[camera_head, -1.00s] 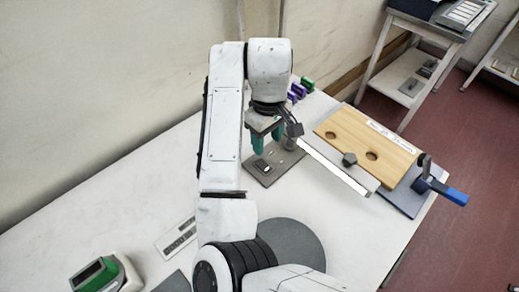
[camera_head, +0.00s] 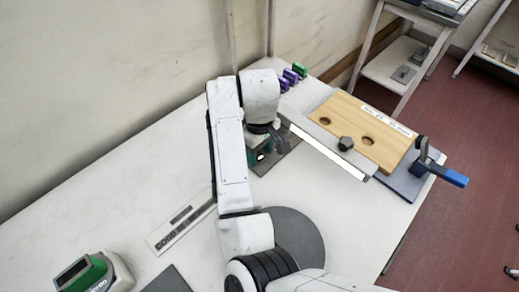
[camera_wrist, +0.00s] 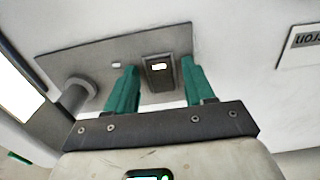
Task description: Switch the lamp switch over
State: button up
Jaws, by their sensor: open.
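The lamp switch (camera_wrist: 159,72) is a dark rocker in a frame with a small bright patch, set on a grey plate (camera_wrist: 95,57). In the wrist view it lies between and just beyond the two green fingertips of my gripper (camera_wrist: 158,85), which are apart and hold nothing. I cannot tell whether the fingers touch it. In the head view my gripper (camera_head: 258,158) is low over the same grey plate (camera_head: 290,158), and the arm hides the switch. A grey cylindrical post (camera_wrist: 76,92) stands on the plate left of the fingers in the wrist view.
A blue-handled clamp (camera_head: 450,176) is at the table's right edge. Purple and green clips (camera_head: 290,76) stand behind. The white table (camera_head: 110,205) is mostly clear at left.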

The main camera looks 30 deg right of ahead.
grip_shut()
jog(key=shift+w+r+g+p, duration=0.2)
jog(key=shift+r+g+p, duration=0.3)
jog(key=shift+p, duration=0.7)
jog(key=shift+w+a+f+g+h+p, duration=0.2)
jog(key=shift+f+g+h+p, duration=0.25)
jog(key=shift+g+p, duration=0.4)
grip_release()
jog(key=shift+r, duration=0.1)
jog(key=p+v, duration=0.3)
jog(key=v, duration=0.7)
jog(key=shift+w+r, duration=0.2)
jog(key=shift+r, duration=0.1)
